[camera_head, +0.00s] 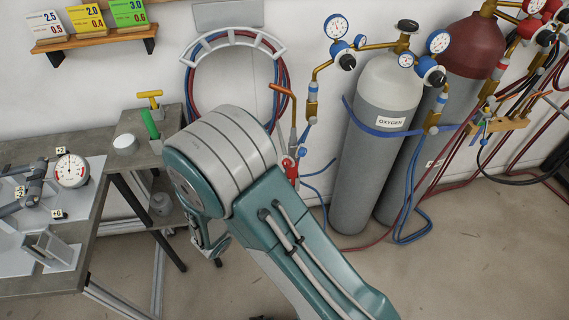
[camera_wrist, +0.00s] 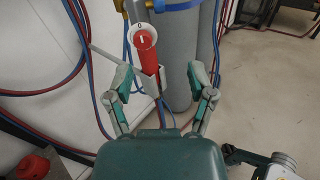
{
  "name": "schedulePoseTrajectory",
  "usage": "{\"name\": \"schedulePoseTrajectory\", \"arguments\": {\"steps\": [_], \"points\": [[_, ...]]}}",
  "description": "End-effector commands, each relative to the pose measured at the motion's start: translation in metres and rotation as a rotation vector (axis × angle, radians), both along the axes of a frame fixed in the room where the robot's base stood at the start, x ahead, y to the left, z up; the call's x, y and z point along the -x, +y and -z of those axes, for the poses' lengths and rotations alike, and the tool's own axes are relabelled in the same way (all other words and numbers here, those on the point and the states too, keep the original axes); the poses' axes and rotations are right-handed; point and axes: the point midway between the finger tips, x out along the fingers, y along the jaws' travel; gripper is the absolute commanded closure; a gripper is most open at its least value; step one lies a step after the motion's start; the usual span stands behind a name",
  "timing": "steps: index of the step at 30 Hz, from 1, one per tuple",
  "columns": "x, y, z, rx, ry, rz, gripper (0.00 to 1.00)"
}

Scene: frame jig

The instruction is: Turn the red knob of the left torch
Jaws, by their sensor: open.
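The red knob (camera_wrist: 145,40) shows in the wrist view with a white mark on its face and a pale dial ring with a "0" above it. Below it is the red body (camera_wrist: 148,62) of the left torch, seated in a grey bracket (camera_wrist: 158,84). My gripper (camera_wrist: 161,76) is open and empty, its two fingers spread on either side below the knob. The knob is left of the middle of the gap, apart from both fingers. In the head view the left torch (camera_head: 291,168) hangs beside my arm, partly hidden by it. My gripper is mostly hidden there.
Grey gas cylinders, one marked OXYGEN (camera_head: 371,150), stand right of the torch. Blue and red hoses (camera_head: 190,85) hang on a wall rack and trail near the torch. A workbench (camera_head: 60,275) with a jig and dial gauge (camera_head: 72,170) is at left.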

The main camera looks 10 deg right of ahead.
Motion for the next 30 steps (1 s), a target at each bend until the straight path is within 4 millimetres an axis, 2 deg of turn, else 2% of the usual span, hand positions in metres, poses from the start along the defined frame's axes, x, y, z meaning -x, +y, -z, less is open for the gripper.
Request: {"name": "schedulePoseTrajectory", "arguments": {"steps": [3, 7, 11, 22, 30], "points": [[-0.003, 0.017, 0.015, 0.063, 0.017, -0.083, 0.29], [-0.006, 0.019, 0.018, 0.079, 0.019, -0.107, 0.29], [-0.017, 0.008, 0.018, 0.077, 0.018, -0.103, 0.29], [-0.064, -0.038, 0.017, 0.076, 0.018, -0.1, 0.29], [-0.081, -0.053, 0.018, 0.076, 0.018, -0.104, 0.29]]}}
